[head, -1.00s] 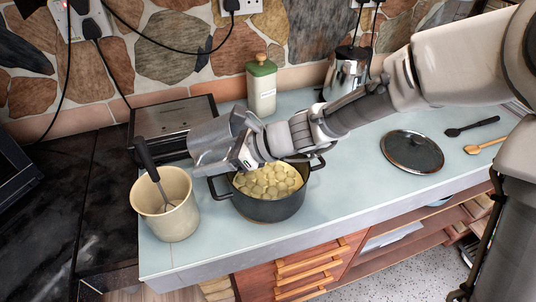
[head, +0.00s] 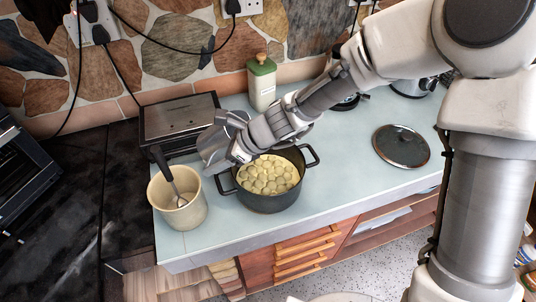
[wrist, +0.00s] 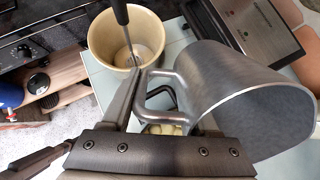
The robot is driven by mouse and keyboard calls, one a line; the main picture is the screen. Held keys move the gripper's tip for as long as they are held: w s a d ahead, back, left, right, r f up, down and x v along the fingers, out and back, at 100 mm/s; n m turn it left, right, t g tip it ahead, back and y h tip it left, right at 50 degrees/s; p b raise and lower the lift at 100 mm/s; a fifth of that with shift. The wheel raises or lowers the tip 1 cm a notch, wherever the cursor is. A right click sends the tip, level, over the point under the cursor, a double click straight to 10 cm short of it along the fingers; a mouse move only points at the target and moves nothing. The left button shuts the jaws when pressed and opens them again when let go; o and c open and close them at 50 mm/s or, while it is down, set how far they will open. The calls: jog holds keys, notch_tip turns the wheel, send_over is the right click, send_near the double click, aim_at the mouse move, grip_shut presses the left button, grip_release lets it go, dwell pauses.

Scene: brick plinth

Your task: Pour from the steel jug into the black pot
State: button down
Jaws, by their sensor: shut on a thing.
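The steel jug (head: 213,147) is at the left rim of the black pot, partly hidden by my gripper in the head view. In the wrist view the jug (wrist: 235,80) shows large, its wide mouth toward the lower right, with no contents visible. My gripper (head: 240,150) is shut on the jug's handle (wrist: 158,95), between its fingers in the wrist view (wrist: 152,100). The jug looks tilted; I cannot tell whether anything flows from it. The black pot (head: 270,203) stands upright on the counter, filled with pale round pieces.
A cream crock (head: 178,212) holding a black-handled utensil stands left of the pot. A steel grill appliance (head: 180,122) and a green-topped bottle (head: 262,84) stand behind. A glass lid (head: 401,146) lies right. The pale counter (head: 345,180) is clear between pot and lid.

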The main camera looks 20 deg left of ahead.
jog(key=shift+a+r+h+p, duration=0.15)
jog(key=shift+r+h+p, duration=0.7)
jog(key=shift+p, duration=2.5)
jog(key=shift+s+a+t+h+p, duration=0.15)
jog(key=shift+a+t+h+p, duration=0.15)
jog(key=shift+a+h+p, duration=0.2)
jog(key=shift+a+r+h, duration=0.1)
jog(key=shift+h, duration=0.15)
jog(key=shift+a+h, duration=0.15)
jog(key=shift+h, duration=0.25)
jog(key=shift+s+a+f+t+h, duration=0.1)
jog(key=shift+a+f+t+h, duration=0.3)
jog(key=shift+h, duration=0.75)
jog(key=shift+s+a+f+t+h, duration=0.15)
jog(key=shift+a+f+h, duration=0.3)
jog(key=shift+h, duration=0.7)
